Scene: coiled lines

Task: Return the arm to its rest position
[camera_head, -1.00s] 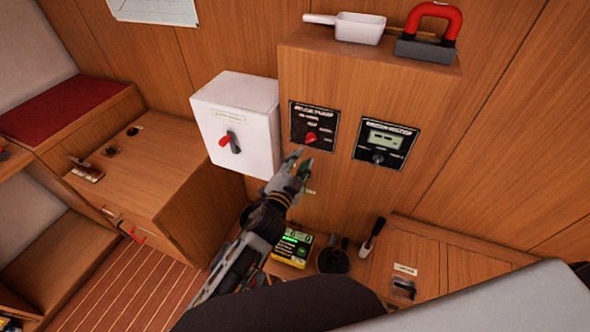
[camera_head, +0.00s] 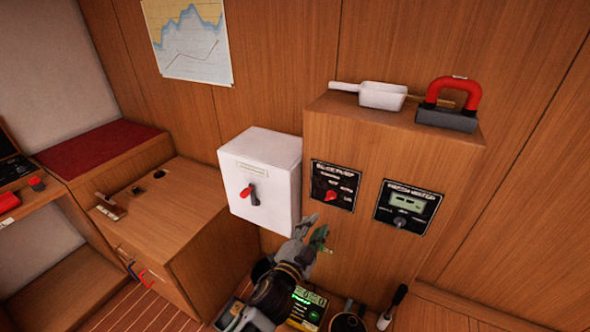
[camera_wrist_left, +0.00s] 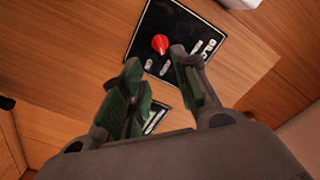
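My left arm comes up from the bottom of the head view. Its gripper (camera_head: 316,236) is in front of the wooden cabinet, just below the black bilge pump panel (camera_head: 336,186) with its red knob (camera_head: 331,196). In the left wrist view the two green-padded fingers of this gripper (camera_wrist_left: 158,88) stand apart with nothing between them. The panel (camera_wrist_left: 185,62) and red knob (camera_wrist_left: 160,44) show beyond the fingertips, apart from them. My right gripper is not in view.
A white box (camera_head: 262,180) with a red-and-black switch is left of the panel. A meter panel (camera_head: 408,207) is to the right. A white scoop (camera_head: 382,95) and a red-handled tool (camera_head: 450,102) lie on the cabinet top. A yellow-black device (camera_head: 307,306) stands below the gripper.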

